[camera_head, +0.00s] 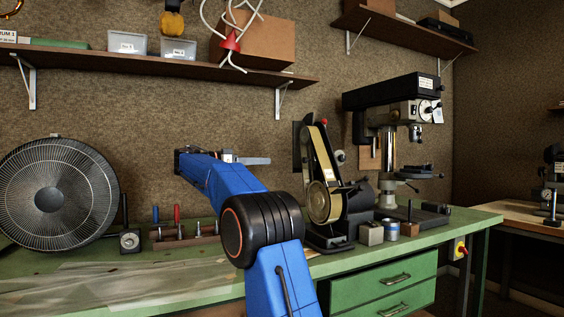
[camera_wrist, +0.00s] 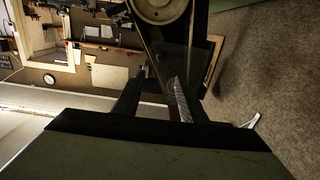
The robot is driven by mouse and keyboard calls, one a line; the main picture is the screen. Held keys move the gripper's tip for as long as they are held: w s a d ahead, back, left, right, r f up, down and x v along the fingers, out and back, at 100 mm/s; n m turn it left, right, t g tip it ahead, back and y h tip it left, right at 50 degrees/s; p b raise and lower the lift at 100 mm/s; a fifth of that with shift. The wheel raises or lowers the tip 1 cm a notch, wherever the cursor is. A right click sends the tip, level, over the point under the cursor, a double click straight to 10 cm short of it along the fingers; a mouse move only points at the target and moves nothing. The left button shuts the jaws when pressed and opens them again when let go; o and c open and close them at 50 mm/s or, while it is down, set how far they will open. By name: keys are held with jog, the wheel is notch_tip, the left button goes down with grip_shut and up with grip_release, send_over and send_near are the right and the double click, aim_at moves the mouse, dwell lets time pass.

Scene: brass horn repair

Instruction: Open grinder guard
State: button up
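The belt grinder (camera_head: 323,186) stands on the green bench right of my arm, its tan belt running up around a lower wheel. In the wrist view its wheel and belt (camera_wrist: 158,10) show at the top edge. I cannot clearly make out the guard; a dark, partly see-through panel (camera_wrist: 172,58) below the wheel may be part of it. My gripper (camera_head: 268,160) points right toward the grinder in the head view. In the wrist view its two fingers (camera_wrist: 160,78) are spread apart, with nothing visibly held between them. Whether they touch the grinder is unclear.
A fan (camera_head: 52,195) and a tool rack (camera_head: 185,236) stand left on the bench (camera_head: 150,290). A drill press (camera_head: 392,130), a small grey block (camera_head: 370,233) and a can (camera_head: 391,230) are at the right. A shelf (camera_head: 160,68) hangs above.

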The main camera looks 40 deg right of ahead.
aim_at(303, 160)
jog(key=x, duration=1.7)
jog(key=shift+w, duration=0.1)
grip_shut()
